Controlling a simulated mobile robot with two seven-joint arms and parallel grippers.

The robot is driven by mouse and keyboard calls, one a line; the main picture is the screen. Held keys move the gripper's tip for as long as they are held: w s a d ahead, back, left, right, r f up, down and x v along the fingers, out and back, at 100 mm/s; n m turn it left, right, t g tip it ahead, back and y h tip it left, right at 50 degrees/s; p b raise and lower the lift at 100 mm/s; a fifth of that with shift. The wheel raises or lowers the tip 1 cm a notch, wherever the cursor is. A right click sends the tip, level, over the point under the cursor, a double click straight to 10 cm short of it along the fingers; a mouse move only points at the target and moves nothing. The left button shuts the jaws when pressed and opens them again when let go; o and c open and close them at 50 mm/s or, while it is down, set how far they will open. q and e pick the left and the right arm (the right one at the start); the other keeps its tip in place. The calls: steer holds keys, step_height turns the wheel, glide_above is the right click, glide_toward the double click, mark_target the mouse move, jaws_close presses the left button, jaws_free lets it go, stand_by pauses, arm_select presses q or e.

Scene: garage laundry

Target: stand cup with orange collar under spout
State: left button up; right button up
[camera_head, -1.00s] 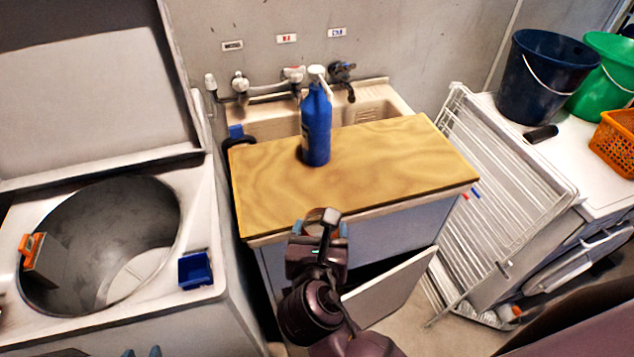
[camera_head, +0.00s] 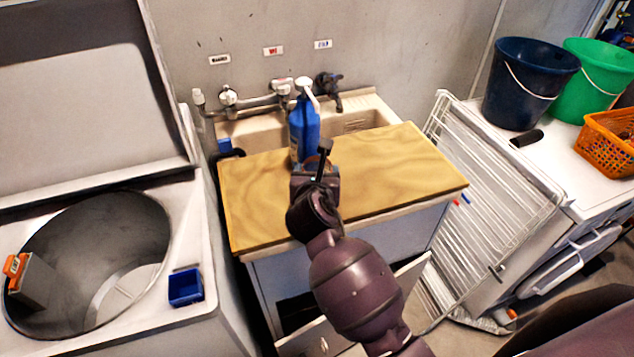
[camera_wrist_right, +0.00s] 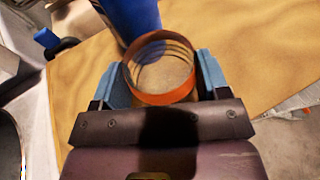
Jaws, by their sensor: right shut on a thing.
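My right gripper (camera_head: 318,167) is over the wooden board on the sink, just in front of the blue bottle (camera_head: 304,130). In the right wrist view it is shut on a round, see-through cup with an orange collar (camera_wrist_right: 163,98). The cup's open mouth faces the camera, between the two blue fingers. In the head view the gripper mostly hides the cup. Taps are on the wall pipe behind: a white-handled one (camera_head: 228,97) and a dark one with a downturned spout (camera_head: 328,88). My left gripper is not in view.
The wooden board (camera_head: 400,165) covers the sink's front; its right half is clear. The sink basin (camera_head: 255,128) opens behind it. A drying rack (camera_head: 490,210) leans at right. A small blue box (camera_head: 186,287) sits on the washer at left.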

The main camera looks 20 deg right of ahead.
steer(key=shift+w+d+f, duration=0.1)
steer(key=shift+w+d, duration=0.05)
steer(key=shift+w, duration=0.2)
step_height(320, 180, down, 4)
steer(key=shift+r+b, duration=0.25)
steer(key=shift+b, duration=0.25)
steer(key=shift+r, duration=0.1)
steer(key=o, duration=0.9)
